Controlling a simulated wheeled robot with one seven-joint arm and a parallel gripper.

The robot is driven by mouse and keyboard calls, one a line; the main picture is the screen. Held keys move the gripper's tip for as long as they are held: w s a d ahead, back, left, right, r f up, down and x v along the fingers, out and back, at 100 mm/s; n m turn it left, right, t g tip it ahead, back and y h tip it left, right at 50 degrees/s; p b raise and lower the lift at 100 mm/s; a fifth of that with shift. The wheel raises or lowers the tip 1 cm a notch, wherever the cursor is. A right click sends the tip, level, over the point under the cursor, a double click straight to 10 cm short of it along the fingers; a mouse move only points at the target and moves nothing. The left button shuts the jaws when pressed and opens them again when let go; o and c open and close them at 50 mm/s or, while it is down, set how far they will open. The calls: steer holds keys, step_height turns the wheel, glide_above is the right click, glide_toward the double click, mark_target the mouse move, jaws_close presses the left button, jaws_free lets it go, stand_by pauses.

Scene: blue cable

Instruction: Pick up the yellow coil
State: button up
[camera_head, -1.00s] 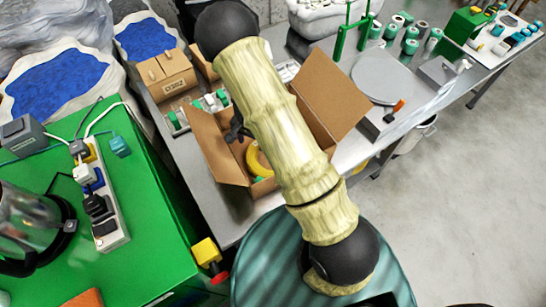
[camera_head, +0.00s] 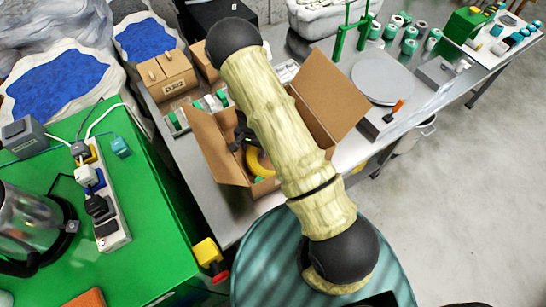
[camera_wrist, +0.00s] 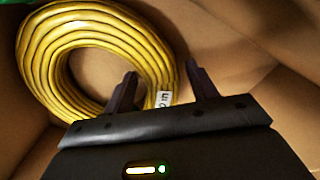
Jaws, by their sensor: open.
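The yellow coil (camera_wrist: 62,35) lies inside the open cardboard box (camera_head: 222,165). In the wrist view it fills the upper left, with a small white label on its right side. My gripper (camera_wrist: 160,82) is open, and its two fingers point at the coil's lower right part. The label shows between the fingers, and the left finger overlaps the coil's inner edge. I cannot tell whether either finger touches it. In the head view only a small part of the coil (camera_head: 262,170) shows beside my arm. My gripper (camera_head: 240,135) is dark and partly hidden there.
The box's raised flap (camera_head: 328,92) stands to the right of my arm. Small green items (camera_head: 216,100) stand near the box's back left. A round grey plate (camera_head: 383,80) lies to the right. A green bench (camera_head: 150,225) with a power strip (camera_head: 108,215) is at the left.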

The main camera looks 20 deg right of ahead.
steer(key=shift+c, duration=0.2)
jaws_close()
steer(key=shift+r, duration=0.2)
step_height(320, 180, up, 18)
stand_by(0.5)
steer(key=shift+f, duration=0.2)
stand_by(0.4)
